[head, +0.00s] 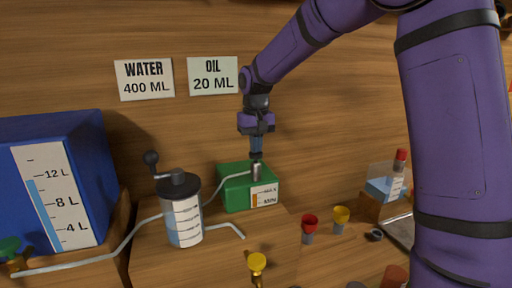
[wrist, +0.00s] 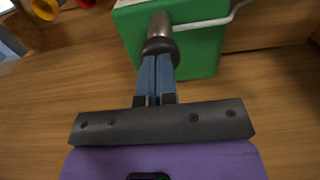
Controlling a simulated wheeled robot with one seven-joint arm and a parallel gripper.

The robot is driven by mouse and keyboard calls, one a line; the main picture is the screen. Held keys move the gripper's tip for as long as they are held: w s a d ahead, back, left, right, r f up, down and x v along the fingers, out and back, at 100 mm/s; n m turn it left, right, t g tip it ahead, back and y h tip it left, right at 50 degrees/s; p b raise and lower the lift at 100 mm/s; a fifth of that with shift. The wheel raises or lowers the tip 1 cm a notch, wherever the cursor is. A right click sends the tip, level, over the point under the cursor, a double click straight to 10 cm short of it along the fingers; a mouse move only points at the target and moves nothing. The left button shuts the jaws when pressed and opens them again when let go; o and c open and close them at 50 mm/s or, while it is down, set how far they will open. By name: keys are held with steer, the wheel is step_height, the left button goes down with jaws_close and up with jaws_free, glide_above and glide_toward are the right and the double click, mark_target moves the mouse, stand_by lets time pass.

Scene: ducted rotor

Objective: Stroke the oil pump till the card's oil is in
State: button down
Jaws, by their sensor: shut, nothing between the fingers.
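The oil pump is a green box (head: 238,190) with a metal plunger (head: 256,170) on top and a MAX/MIN gauge (head: 264,196) on its front. The gauge shows an amber fill low in its window. My gripper (head: 256,155) is above the plunger, pointing down, with its fingers closed together. In the wrist view the closed fingertips (wrist: 158,58) meet the dark knob of the plunger (wrist: 159,36), seemingly touching it; the green box (wrist: 203,50) lies beyond. The oil card (head: 213,76) on the wall reads 20 ML.
A water card (head: 144,79) reads 400 ML. A clear graduated cylinder (head: 183,222) with a crank (head: 152,160) stands left of the pump, joined by thin pipes. A blue tank (head: 80,140) is at far left. Red (head: 310,222) and yellow (head: 341,215) funnel-like pieces stand at right.

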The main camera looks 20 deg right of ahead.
steer(key=shift+f, duration=0.4)
steer(key=shift+r, duration=2.85)
steer(key=shift+f, duration=0.1)
steer(key=shift+f, duration=2.75)
steer(key=shift+r, duration=2.85)
